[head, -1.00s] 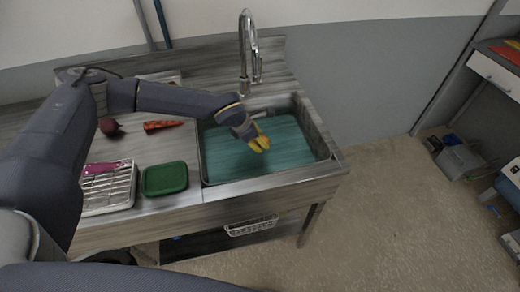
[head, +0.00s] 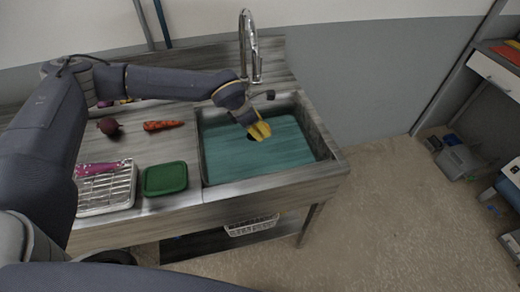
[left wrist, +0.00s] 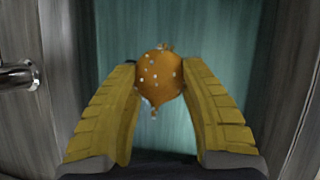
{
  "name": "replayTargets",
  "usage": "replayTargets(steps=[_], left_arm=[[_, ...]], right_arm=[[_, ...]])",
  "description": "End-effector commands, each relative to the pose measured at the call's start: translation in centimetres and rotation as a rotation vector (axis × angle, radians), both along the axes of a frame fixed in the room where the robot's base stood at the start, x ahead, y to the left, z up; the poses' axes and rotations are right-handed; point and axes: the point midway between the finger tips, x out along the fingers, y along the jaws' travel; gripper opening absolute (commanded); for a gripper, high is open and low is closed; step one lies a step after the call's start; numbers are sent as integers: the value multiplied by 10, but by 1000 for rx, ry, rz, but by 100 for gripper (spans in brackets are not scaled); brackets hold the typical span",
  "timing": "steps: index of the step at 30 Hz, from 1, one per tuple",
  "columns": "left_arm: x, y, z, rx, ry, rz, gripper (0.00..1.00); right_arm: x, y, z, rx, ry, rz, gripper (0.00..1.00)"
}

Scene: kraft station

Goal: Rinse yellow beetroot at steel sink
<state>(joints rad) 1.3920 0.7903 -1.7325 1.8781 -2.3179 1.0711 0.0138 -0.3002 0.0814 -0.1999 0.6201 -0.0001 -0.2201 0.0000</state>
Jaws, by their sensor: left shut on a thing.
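The yellow beetroot (left wrist: 160,76) shows in the left wrist view as a round orange-yellow root with pale specks and a thin tail. My left gripper (left wrist: 159,82) has its yellow fingers shut on it, one on each side. In the head view the left gripper (head: 260,131) is over the steel sink (head: 290,150), near its back, and the beetroot cannot be made out there. The sink basin has a teal floor with a dark drain. The chrome tap (head: 247,45) stands behind the gripper; a metal tap part (left wrist: 18,75) shows in the left wrist view. My right gripper is not in view.
The front of the basin is clear.

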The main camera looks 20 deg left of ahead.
Motion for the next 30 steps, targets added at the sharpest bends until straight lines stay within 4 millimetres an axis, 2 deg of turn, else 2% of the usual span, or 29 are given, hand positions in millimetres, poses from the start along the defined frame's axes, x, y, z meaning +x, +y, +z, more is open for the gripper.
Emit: replayTargets(steps=[30], left_arm=[[0,0,68,1,-1,0,12]], right_arm=[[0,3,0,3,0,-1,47]])
